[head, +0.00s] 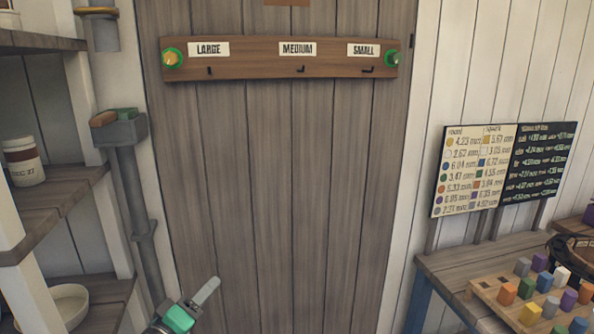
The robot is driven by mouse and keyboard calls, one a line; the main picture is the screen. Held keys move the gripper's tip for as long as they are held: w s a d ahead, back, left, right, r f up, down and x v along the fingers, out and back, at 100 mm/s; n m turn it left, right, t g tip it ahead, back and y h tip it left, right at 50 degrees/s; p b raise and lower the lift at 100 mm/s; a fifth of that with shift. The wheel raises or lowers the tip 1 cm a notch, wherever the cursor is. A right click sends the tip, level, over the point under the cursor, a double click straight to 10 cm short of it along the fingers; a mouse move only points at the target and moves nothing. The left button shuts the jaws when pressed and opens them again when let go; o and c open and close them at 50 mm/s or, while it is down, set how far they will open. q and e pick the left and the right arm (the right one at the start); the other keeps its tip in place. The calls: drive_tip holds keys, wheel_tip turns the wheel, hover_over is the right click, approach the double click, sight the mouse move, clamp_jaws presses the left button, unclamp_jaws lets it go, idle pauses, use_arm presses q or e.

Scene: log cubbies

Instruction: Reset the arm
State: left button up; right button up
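My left gripper (207,291) shows at the bottom of the head view, left of centre. It has a grey finger part and a teal-green section, and it points up and to the right in front of the plank door (290,200). I see no object at its tip. Whether its fingers are apart or together cannot be made out. My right gripper is not in view.
A wooden rack (240,60) labelled LARGE, MEDIUM and SMALL hangs on the door. Shelves (60,205) with a jar (22,162) and a bowl (68,304) stand left. A bench (450,262) with a block board (487,286) and charts (470,170) stands right.

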use_arm(q)
drive_tip(key=s+f+m+g+y, duration=0.2)
drive_tip(key=s+f+m+g, duration=0.15)
drive_tip(key=s+f, duration=0.45)
drive_tip(key=s+f+m+g+y, duration=0.15)
drive_tip(key=s+f+g, duration=0.35)
drive_tip(key=f, duration=0.6)
drive_tip(key=s+a+f+m+g+y, duration=0.2)
drive_tip(key=s+f+g, duration=0.15)
drive_tip(key=s, duration=0.55)
drive_tip(key=s+a+f+m+g+y, duration=0.2)
drive_tip(key=s+a+f, duration=0.15)
drive_tip(key=s, duration=0.55)
wheel_tip(320, 180, down, 32)
drive_tip(key=d+g, duration=0.1)
drive_tip(key=s+a+f+g, duration=0.1)
drive_tip(key=s+a+f, duration=0.2)
drive_tip(key=s+f, duration=1.6)
drive_tip(key=shift+s+a+f, duration=0.2)
drive_tip(key=shift+s, duration=0.15)
